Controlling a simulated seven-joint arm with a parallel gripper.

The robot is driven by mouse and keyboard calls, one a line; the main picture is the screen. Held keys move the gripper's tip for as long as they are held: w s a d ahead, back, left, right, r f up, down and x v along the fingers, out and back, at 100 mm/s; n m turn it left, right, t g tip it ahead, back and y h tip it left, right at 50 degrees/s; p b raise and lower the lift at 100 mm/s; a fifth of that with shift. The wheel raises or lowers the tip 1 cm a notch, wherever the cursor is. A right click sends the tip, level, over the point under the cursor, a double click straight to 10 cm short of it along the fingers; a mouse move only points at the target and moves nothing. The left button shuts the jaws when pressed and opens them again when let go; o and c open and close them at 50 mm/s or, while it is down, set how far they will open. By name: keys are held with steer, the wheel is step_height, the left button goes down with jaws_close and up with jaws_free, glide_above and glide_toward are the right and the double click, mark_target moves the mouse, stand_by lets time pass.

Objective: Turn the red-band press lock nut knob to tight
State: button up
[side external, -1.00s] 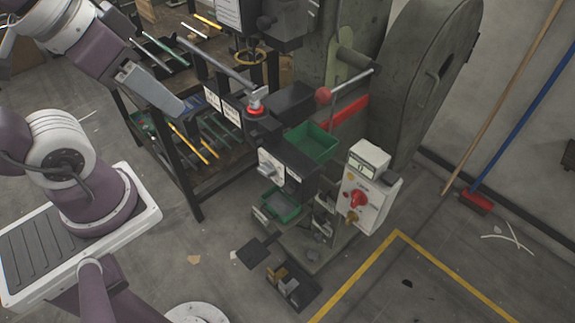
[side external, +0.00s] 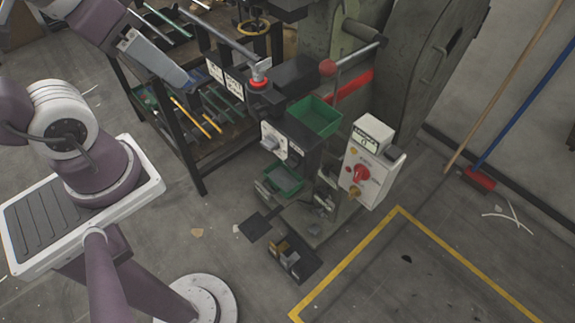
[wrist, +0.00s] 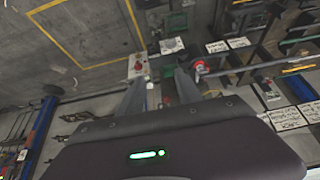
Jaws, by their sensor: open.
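A grey-green press (side external: 425,65) with a red band (side external: 350,86) stands at the back of the side view. On its front, a pale knob on a white plate (side external: 273,138) faces left, with another small knob (side external: 294,153) beside it. I cannot tell which is the lock nut knob, or its setting. A red dial (side external: 361,173) is on a white control box (side external: 366,160).
A lever with a red collar (side external: 259,82) reaches out left above the plates. Green trays (side external: 315,115) sit on the press front. A tool rack (side external: 190,110) stands left of it. Small blocks (side external: 288,258) lie on the floor tray. Floor inside the yellow line (side external: 350,265) is mostly clear.

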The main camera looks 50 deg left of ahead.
steer(key=shift+o, duration=0.7)
steer(key=a+f+m+y, duration=0.1)
steer(key=w+a+f+m+g+y, duration=0.1)
steer(key=a, duration=0.1)
steer(key=a+f+m, duration=0.1)
steer(key=shift+w+a+f+m+g+y, duration=0.15)
steer(key=shift+w+a+m+g+y, duration=0.15)
steer(key=shift+g+y, duration=0.1)
steer(key=w+a+f+m+t+y, duration=0.1)
steer(key=w+a+f+m+y, duration=0.15)
steer(key=w+f+m, duration=0.4)
steer(key=w+a+f+m+y, duration=0.1)
steer(key=w+a+m, duration=0.25)
steer(key=m, duration=0.55)
steer(key=m+h, duration=0.6)
steer(key=m, duration=1.1)
glide_toward(290, 164)
steer(key=x, duration=0.8)
steer(key=shift+a, duration=0.15)
jaws_close()
